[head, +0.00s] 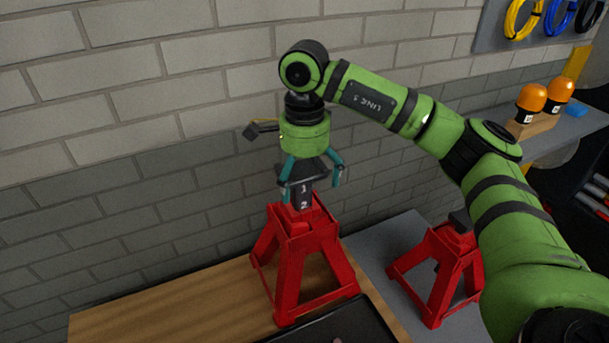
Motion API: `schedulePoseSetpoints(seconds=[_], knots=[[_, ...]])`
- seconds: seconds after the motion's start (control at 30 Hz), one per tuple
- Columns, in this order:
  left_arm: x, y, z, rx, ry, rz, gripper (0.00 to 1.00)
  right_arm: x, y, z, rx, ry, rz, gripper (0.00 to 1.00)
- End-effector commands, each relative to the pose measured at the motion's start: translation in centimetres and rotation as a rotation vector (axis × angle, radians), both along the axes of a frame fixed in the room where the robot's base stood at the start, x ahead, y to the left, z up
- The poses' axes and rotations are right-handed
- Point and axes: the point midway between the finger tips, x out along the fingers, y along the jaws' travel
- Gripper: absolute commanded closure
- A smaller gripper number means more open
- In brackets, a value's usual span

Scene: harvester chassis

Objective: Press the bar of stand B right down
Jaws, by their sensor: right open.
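A red stand (301,262) stands on a wooden board. Its dark bar (302,193) sticks up from the top and carries the marks 1 and 2. My right gripper (311,188) points down right over this bar, with its two teal fingers open on either side of the bar's head. I cannot tell whether the fingers or palm touch it. A second red stand (440,272) is at the right, partly behind my right arm, with a dark piece at its top. No letter shows on either stand, so I cannot tell which is B. My left gripper is out of view.
The wooden board (180,302) is bare at the left. A dark tray (345,325) lies in front of the first stand. A grey surface (385,243) bears the second stand. A brick wall rises behind. Orange-topped items (530,100) stand on a shelf at the right.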

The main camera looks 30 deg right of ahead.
Motion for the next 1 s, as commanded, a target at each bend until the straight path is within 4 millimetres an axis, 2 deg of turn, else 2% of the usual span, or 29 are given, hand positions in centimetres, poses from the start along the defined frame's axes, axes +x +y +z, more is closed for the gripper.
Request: schedulePoseSetpoints(seconds=[0.07,0.1,0.17,0.2,0.27,0.47,0.73,1.0], knots=[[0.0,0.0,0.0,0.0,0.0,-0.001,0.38,0.0,0.0,0.0,0.0,0.0,0.0,0.0],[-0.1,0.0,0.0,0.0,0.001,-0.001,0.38,0.0,0.0,0.0,0.0,0.0,0.0,0.16],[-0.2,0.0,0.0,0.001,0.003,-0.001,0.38,0.0,0.0,0.0,0.0,0.0,0.0,0.4],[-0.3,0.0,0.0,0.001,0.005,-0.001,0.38,0.0,0.0,0.0,0.0,0.0,0.0,0.56],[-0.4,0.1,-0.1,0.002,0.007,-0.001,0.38,0.0,0.0,0.0,0.0,0.0,0.0,0.77],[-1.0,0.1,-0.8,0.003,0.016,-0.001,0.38,0.0,0.0,-0.8,0.0,0.0,0.0,0.77],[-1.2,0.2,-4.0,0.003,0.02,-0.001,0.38,0.0,0.0,-4.7,0.0,-0.001,0.001,0.78],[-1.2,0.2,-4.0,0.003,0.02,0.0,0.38,-0.1,0.1,-5.0,-0.001,0.005,0.001,0.77]])
